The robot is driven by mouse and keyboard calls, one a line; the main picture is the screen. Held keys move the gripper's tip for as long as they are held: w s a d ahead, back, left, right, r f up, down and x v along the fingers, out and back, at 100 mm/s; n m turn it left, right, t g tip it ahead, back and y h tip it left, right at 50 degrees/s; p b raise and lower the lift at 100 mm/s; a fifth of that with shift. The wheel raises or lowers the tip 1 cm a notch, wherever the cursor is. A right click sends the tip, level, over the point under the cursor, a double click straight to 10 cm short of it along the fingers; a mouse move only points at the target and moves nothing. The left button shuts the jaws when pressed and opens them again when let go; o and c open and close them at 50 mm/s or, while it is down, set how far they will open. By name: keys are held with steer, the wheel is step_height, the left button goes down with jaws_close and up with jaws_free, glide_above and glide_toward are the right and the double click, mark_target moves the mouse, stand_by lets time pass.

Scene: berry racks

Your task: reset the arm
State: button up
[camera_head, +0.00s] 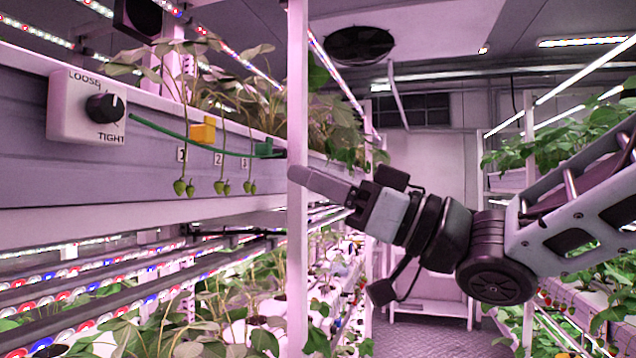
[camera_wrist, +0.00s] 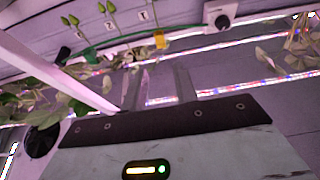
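My arm reaches in from the right in the head view, held out roughly level. My gripper (camera_head: 318,185) points left, its tips close by the white upright post; I cannot tell if they touch it. In the wrist view my gripper (camera_wrist: 160,88) shows two fingers apart, with nothing held between them. The post (camera_head: 297,90) crosses the left side of the wrist view (camera_wrist: 60,75). Behind it is the rack panel with a dial (camera_head: 104,107) marked LOOSE and TIGHT, a green line (camera_head: 160,130), a yellow clip (camera_head: 203,131) and green berries (camera_head: 190,187).
Leafy plants (camera_head: 230,75) grow above the panel, and lower shelves with light strips (camera_head: 90,285) lie below it. Another planted rack (camera_head: 590,280) stands at the right. An open aisle (camera_head: 425,335) runs between the racks to a pale door (camera_head: 430,200).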

step_height(320, 180, down, 21)
steer(key=w+d+m+t+h, duration=0.2)
steer(key=m+h, duration=0.5)
steer(key=h, duration=0.6)
steer(key=s+d+f+g+h, duration=0.3)
steer(key=s+d+f+g, duration=0.1)
steer(key=s+f, duration=0.4)
steer(key=s+d+f+n+g+h, duration=0.1)
steer(key=s+d+f+g+h, duration=0.3)
steer(key=s, duration=0.8)
step_height(320, 180, down, 4)
steer(key=shift+d+r+g, duration=0.15)
steer(key=shift+d+g, duration=0.05)
steer(key=shift+g, duration=1)
